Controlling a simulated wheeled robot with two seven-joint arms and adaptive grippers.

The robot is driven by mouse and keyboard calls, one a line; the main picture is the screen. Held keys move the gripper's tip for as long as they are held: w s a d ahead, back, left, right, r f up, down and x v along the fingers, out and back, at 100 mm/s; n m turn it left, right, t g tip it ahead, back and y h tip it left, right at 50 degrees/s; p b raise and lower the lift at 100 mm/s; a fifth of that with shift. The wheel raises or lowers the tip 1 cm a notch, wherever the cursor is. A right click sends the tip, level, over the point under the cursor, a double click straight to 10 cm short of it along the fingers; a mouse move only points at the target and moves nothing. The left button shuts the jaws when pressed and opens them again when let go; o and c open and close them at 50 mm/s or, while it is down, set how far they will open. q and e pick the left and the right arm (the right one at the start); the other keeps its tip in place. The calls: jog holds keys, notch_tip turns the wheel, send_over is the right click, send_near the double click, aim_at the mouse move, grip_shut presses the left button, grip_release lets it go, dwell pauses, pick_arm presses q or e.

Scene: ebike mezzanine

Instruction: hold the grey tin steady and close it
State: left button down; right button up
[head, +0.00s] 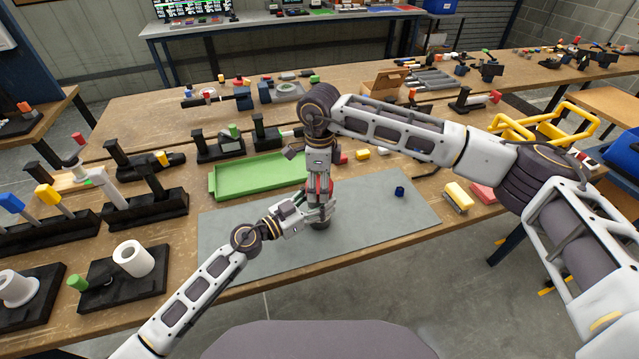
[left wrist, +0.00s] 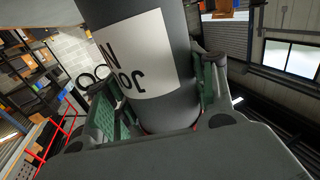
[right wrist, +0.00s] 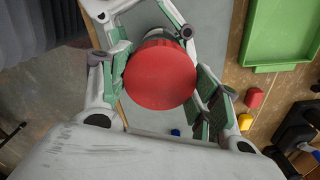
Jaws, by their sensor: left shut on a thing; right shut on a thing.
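The grey tin (head: 321,224) stands on the grey mat, mostly hidden by my grippers. In the left wrist view the tin (left wrist: 150,55) is a dark cylinder with a white lettered label. My left gripper (head: 319,208) is shut around its side. My right gripper (head: 320,184) points down from above and is shut on a round red lid (right wrist: 160,76), which fills the space between its fingers in the right wrist view. The lid is over the tin's top. I cannot tell whether it is seated.
The grey mat (head: 250,255) has a small dark blue part (head: 399,191) on its right side. A green tray (head: 240,178) lies behind the mat. A yellow block (head: 458,195) and a red block (head: 482,193) lie to the right. Black racks stand at the left.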

jog(key=o, duration=1.2)
jog(key=shift+r, duration=0.1)
notch_tip(320, 180, up, 12)
dwell(0.3)
pick_arm(q)
jog(key=shift+c, duration=2.2)
grip_release()
jog(key=shift+s+a, duration=0.1)
jog(key=shift+a, duration=0.05)
jog(key=shift+v, duration=5.85)
